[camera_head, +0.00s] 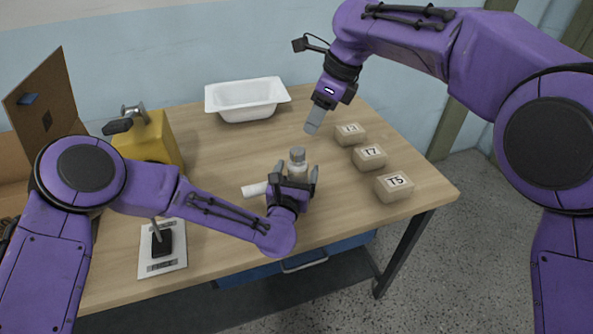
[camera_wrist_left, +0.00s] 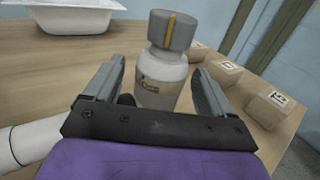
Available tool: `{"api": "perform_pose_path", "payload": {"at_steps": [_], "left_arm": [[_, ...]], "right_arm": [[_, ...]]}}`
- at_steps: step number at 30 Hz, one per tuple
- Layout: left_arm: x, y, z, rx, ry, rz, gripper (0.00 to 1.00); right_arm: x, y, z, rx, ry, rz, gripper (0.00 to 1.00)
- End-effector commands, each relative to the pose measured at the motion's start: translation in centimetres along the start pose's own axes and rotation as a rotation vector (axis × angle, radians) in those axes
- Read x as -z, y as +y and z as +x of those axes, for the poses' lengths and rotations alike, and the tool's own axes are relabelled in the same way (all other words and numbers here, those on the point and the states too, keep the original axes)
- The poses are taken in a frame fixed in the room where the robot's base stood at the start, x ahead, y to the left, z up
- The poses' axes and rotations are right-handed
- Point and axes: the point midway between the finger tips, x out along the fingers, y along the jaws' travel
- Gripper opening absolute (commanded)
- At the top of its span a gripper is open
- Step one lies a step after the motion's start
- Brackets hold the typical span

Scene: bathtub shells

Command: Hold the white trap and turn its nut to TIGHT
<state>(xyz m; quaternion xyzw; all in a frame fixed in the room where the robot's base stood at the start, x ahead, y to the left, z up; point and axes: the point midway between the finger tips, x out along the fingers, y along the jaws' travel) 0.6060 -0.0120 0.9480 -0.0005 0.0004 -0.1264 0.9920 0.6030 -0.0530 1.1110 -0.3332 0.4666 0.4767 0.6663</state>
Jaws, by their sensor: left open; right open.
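The white trap (camera_wrist_left: 160,80) stands upright on the wooden table, with a white pipe (camera_head: 255,189) reaching out to its left. It also shows in the head view (camera_head: 298,170). Its grey nut (camera_wrist_left: 173,30) sits on top and carries a yellow stripe on the side facing the wrist camera. My left gripper (camera_head: 296,174) is open, with one finger on either side of the trap's body; gaps show between the fingers and the body. My right gripper (camera_head: 312,127) is open in the air above the table, up and right of the trap, and holds nothing.
Boxes labelled T3 (camera_head: 350,134), T7 (camera_head: 369,157) and T5 (camera_head: 394,187) line the right side. A white bathtub shell (camera_head: 246,104) stands at the back. A yellow block with a tap (camera_head: 150,142) and a plate with a black lever (camera_head: 162,250) stand left.

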Motion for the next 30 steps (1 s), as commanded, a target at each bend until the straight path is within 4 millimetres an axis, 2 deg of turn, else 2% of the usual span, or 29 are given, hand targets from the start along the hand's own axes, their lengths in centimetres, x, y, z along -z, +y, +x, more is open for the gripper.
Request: {"api": "perform_pose_path", "payload": {"at_steps": [3, 10, 15, 16, 17, 19, 20, 23, 26, 30], "left_arm": [[0.0, 0.0, 0.6, 0.000, 0.000, 0.000, 0.84], [0.0, 0.0, 0.7, 0.001, 0.000, 0.001, 0.84], [0.0, 0.0, 0.7, 0.001, 0.000, 0.001, 0.29], [0.0, 0.0, 0.7, 0.000, 0.000, 0.001, 0.23], [0.0, 0.0, 0.7, 0.001, 0.000, 0.001, 0.23], [0.0, 0.0, 0.7, 0.000, 0.000, 0.001, 0.23], [0.0, 0.0, 0.7, 0.001, 0.000, 0.001, 0.23], [0.0, 0.0, 0.7, 0.000, 0.000, 0.001, 0.23], [0.0, 0.0, 0.7, 0.000, 0.000, 0.001, 0.23], [0.0, 0.0, 0.7, 0.000, 0.000, 0.001, 0.23]], "right_arm": [[0.0, 0.0, 0.0, 0.000, 0.000, 0.000, 0.43], [0.0, 0.0, 0.0, 0.000, 0.000, 0.000, 0.43], [0.0, 0.0, 0.0, 0.000, 0.000, 0.000, 0.43], [0.0, 0.0, 0.0, 0.000, 0.000, 0.000, 0.43], [0.0, 0.0, 0.0, 0.000, 0.000, 0.000, 0.43], [0.1, -0.1, 0.1, 0.005, 0.001, -0.002, 0.65], [0.2, -0.4, 0.1, 0.014, 0.002, -0.005, 0.65], [1.2, -2.7, 0.7, 0.100, 0.014, -0.046, 0.65], [3.2, -7.1, 1.5, 0.277, 0.051, -0.157, 0.65], [6.0, -14.2, 1.5, 0.576, 0.147, -0.437, 0.65]]}}
